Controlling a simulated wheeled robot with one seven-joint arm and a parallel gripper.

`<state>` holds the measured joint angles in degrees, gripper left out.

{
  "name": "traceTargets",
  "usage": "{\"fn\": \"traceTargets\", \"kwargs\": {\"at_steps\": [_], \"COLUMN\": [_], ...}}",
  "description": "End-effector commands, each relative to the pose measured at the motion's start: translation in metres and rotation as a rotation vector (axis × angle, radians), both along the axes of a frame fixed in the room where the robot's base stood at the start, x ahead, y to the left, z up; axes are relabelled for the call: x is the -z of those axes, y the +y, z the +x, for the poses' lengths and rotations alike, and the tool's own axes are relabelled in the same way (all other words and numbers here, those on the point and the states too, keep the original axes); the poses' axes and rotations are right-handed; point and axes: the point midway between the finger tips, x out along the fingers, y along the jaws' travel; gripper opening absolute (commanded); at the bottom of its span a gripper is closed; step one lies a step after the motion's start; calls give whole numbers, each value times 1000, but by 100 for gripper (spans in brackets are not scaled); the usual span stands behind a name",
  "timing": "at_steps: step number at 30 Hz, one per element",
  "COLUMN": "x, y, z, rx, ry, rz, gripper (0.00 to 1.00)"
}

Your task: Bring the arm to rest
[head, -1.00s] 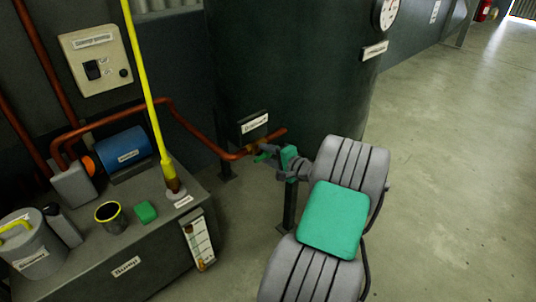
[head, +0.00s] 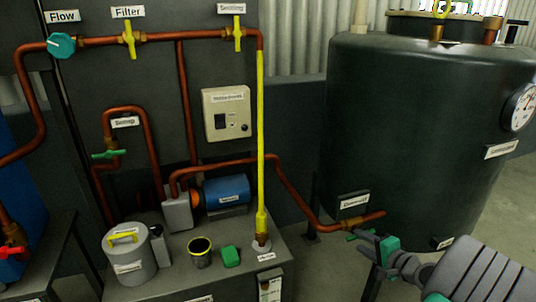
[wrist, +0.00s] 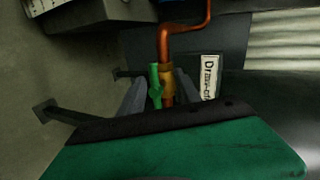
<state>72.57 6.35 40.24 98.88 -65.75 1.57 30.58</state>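My gripper (head: 365,237) reaches in from the lower right of the head view, at the end of my grey and green arm. It is beside the drain valve (head: 354,221) on the copper outlet pipe at the foot of the dark tank. In the wrist view my gripper's two grey fingers (wrist: 160,100) stand apart. The valve's green handle (wrist: 155,86) and brass body (wrist: 168,78) show in the gap between them. I cannot tell whether the fingers touch the handle. A green block of my wrist hides the lower part of that view.
The dark tank (head: 420,130) stands right behind my gripper. A bench (head: 235,275) to the left bears a grey can (head: 130,262), a black cup (head: 201,258), a green block (head: 231,256) and a blue motor (head: 227,190). A yellow sight tube (head: 260,140) rises there.

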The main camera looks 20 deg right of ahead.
Motion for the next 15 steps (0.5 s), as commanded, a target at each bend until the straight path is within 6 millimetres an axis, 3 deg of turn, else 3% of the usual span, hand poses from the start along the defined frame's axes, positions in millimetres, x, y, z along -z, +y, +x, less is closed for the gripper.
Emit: {"fn": "traceTargets", "kwargs": {"at_steps": [1,3,7,9,12,15], "x": [-41,-75,-144,-185,-244,-289], "y": [32,84,182,227,275,303], "z": [17,32,27,8,-32,-74], "rx": [-93,-246,-537,-677,-844,-961], "ry": [58,170,375,466,568,637], "rz": [-71,-199,-471,-618,-809,-949], "gripper": [40,40,40,40,40,40]}}
